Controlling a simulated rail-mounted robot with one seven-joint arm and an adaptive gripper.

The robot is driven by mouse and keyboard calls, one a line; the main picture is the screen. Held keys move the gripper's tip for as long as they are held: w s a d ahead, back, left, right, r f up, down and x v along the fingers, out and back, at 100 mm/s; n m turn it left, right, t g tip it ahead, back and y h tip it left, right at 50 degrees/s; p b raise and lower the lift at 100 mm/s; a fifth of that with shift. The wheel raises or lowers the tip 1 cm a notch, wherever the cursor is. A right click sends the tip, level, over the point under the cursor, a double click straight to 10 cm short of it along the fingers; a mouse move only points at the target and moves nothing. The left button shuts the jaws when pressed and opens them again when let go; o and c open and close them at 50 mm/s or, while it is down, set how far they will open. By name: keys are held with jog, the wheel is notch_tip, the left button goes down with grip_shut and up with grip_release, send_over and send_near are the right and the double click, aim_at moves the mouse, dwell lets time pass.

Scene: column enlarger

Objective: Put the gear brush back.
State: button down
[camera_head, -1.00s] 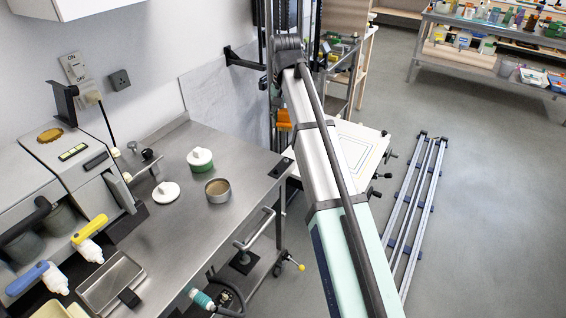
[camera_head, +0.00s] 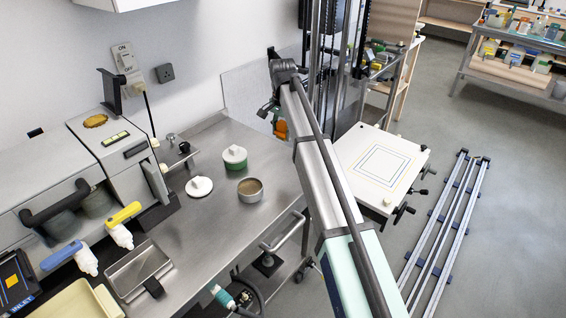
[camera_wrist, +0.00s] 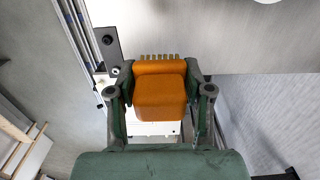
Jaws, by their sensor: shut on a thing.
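The gear brush appears to be the orange block (camera_wrist: 160,95) with a row of short bristles at its far end, in the wrist view. My gripper (camera_wrist: 160,88) has its two green-grey fingers closed on the sides of the block. In the head view the orange brush (camera_head: 281,129) shows small beside my arm, above the back of the steel bench near the wall panel. My gripper (camera_head: 268,110) there is partly hidden by my arm. I cannot tell which place belongs to the brush.
A steel bench (camera_head: 215,225) carries a green-and-white pot (camera_head: 235,157), a white lid (camera_head: 199,187) and a round tin (camera_head: 250,190). A column (camera_head: 325,60) and white baseboard (camera_head: 380,160) stand to the right. In the wrist view, a dark drilled plate (camera_wrist: 106,45) lies near the left finger.

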aim_at(283, 169)
notch_tip(283, 169, down, 14)
jog(key=p, duration=0.3)
jog(key=shift+f, duration=0.15)
jog(key=shift+f, duration=0.1)
jog(key=shift+c, duration=2.3)
grip_release()
notch_tip(283, 169, up, 12)
jog(key=b, duration=0.3)
jog(key=shift+b, duration=0.3)
